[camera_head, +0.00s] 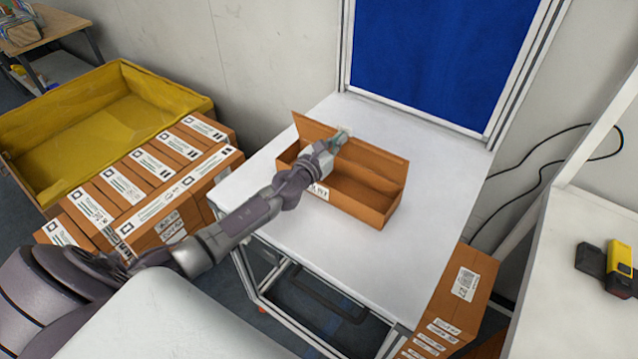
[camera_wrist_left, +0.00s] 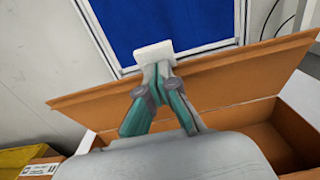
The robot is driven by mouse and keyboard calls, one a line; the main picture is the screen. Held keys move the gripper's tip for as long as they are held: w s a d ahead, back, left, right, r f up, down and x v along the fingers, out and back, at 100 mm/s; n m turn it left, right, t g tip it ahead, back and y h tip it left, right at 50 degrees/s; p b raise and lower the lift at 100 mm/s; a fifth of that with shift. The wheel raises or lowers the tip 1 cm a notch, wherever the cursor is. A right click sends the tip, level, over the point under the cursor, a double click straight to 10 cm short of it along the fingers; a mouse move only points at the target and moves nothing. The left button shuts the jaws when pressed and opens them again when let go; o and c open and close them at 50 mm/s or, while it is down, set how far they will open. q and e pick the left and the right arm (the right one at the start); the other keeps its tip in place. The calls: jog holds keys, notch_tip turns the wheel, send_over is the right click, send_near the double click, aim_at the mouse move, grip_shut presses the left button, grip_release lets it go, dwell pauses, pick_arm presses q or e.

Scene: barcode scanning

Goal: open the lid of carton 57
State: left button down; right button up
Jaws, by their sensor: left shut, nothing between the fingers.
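A brown carton (camera_head: 365,208) stands on the white table with its lid (camera_head: 380,162) raised along the far edge, so its inside shows. A white label sits on its near side, too small to read as 57. My left gripper (camera_head: 342,135) reaches over the carton, its fingers at the raised lid. In the left wrist view the gripper (camera_wrist_left: 158,58) is shut and empty, its fingertips in front of the lid (camera_wrist_left: 225,82) near its top edge. I cannot tell whether they touch it. The right gripper is not in view.
The white table (camera_head: 300,245) has free room around the carton. A blue panel (camera_head: 440,60) stands behind it. Several labelled cartons (camera_head: 135,190) and a yellow bin (camera_head: 60,120) are at the left. More cartons (camera_head: 455,300) stand low at the right. A yellow-black device (camera_head: 619,255) lies on the right shelf.

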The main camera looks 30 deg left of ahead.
aim_at(344, 130)
pick_arm(q)
jog(key=shift+w+d+r, duration=0.1)
jog(key=shift+w+r, duration=0.15)
jog(key=shift+w, duration=0.6)
jog(key=shift+w+d+r, duration=0.1)
jog(key=shift+w+r, duration=0.2)
jog(key=shift+w, duration=0.55)
jog(key=shift+w+d+r, duration=0.1)
jog(key=shift+w+r, duration=0.15)
jog(key=shift+w, duration=0.6)
jog(key=shift+a, duration=0.1)
jog(key=shift+s, duration=0.1)
jog(key=shift+s, duration=0.3)
jog(key=shift+s+a+r+p, duration=0.15)
jog(key=shift+s+p, duration=0.25)
jog(key=shift+s, duration=0.95)
jog(key=shift+s+a+f+p, duration=0.1)
jog(key=shift+s+p, duration=0.3)
jog(key=shift+s, duration=0.95)
